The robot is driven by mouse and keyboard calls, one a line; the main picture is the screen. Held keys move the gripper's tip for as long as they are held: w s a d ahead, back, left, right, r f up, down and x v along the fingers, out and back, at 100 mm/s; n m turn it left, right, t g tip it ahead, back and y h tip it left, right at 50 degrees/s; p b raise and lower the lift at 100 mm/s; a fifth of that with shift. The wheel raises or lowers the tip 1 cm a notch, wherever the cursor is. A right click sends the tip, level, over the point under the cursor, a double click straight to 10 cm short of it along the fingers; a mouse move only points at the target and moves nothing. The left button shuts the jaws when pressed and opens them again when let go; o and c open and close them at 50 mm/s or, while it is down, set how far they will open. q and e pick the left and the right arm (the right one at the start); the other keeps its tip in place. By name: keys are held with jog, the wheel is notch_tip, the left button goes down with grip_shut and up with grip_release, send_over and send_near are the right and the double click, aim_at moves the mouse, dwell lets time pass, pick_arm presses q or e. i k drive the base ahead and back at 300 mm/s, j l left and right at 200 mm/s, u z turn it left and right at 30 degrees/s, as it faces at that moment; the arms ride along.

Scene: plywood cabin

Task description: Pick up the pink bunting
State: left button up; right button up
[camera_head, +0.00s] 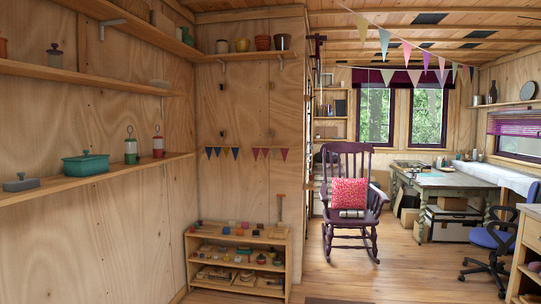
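The pink bunting (284,154) is a short row of small pinkish-red triangular flags. It hangs flat on the plywood wall in the middle of the view, above a low wooden shelf unit. A similar short row, the blue bunting (235,153), hangs just left of it at the same height. Neither of my grippers is in view.
The low shelf unit (238,241) with small coloured items stands below the bunting. Long wall shelves (110,179) run along the left. A purple rocking chair (349,161) with a red cushion stands to the right. Pastel flags (362,29) hang from the ceiling. Some floor (400,262) is clear.

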aim_at(256, 149)
jog(key=i+l+z, duration=0.25)
jog(key=i, duration=0.3)
jog(key=i+z, duration=0.35)
jog(key=i, duration=1.45)
jog(key=i+l+u, duration=0.1)
jog(key=i, duration=1.75)
